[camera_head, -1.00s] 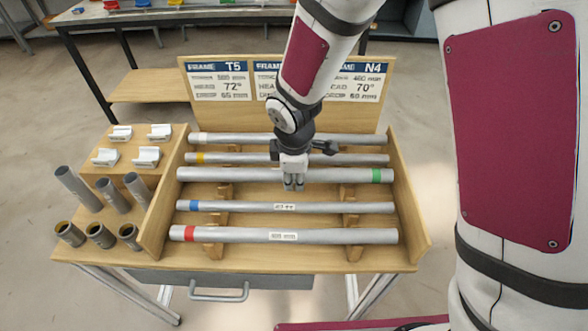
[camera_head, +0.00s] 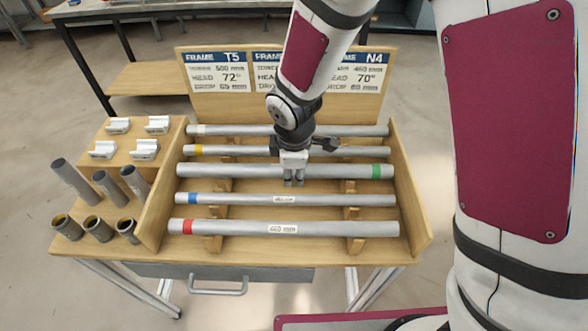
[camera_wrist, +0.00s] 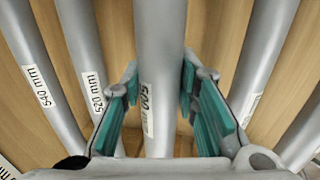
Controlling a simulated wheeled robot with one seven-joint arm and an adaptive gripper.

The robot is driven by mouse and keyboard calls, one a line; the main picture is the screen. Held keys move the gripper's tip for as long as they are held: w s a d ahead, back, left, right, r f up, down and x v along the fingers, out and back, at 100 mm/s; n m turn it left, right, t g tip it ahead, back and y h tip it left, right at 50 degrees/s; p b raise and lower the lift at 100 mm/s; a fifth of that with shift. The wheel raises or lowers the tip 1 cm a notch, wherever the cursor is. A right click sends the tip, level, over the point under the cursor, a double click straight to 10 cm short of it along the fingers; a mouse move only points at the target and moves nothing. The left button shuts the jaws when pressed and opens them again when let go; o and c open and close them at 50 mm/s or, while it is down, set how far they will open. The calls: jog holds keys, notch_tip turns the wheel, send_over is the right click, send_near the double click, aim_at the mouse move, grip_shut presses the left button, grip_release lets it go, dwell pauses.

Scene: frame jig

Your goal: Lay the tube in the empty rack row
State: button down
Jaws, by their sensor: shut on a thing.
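The grey tube (camera_head: 235,171) with a green band near its right end lies level across the middle of the wooden rack (camera_head: 409,195). My gripper (camera_head: 294,182) is shut on it near its middle, from above. In the wrist view the tube (camera_wrist: 160,25), labelled 500 mm, runs between my teal finger pads (camera_wrist: 160,78). The tube is over the middle row, between the yellow-banded tube (camera_head: 245,151) and the blue-banded tube (camera_head: 240,199). I cannot tell whether it touches the supports beneath it.
A red-banded tube (camera_head: 240,227) lies in the front row and a white-banded tube (camera_head: 230,130) at the back. Sign boards (camera_head: 222,72) stand behind the rack. Short upright tubes (camera_head: 75,179) and white clamp blocks (camera_head: 145,149) are at the left.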

jog(key=shift+f, duration=0.15)
jog(key=c, duration=1.2)
grip_release()
jog(key=v, duration=1.2)
jog(key=s+d+r+m, duration=0.5)
jog(key=s+d+m, duration=0.1)
jog(key=s+d+r+m+t+p, duration=0.1)
jog(key=s+d+r+m, duration=0.4)
jog(key=s+d, duration=0.1)
jog(key=s+d+r+m+p, duration=0.1)
jog(key=s+d+r+m, duration=0.4)
jog(key=s+d+m, duration=0.1)
jog(key=shift+s+d+r+m+t, duration=0.1)
jog(key=shift+s+r+m+t, duration=0.1)
jog(key=shift+s, duration=0.25)
jog(key=shift+s+d+r+m+t, duration=0.1)
jog(key=shift+s+r+t, duration=0.1)
jog(key=shift+s, duration=0.25)
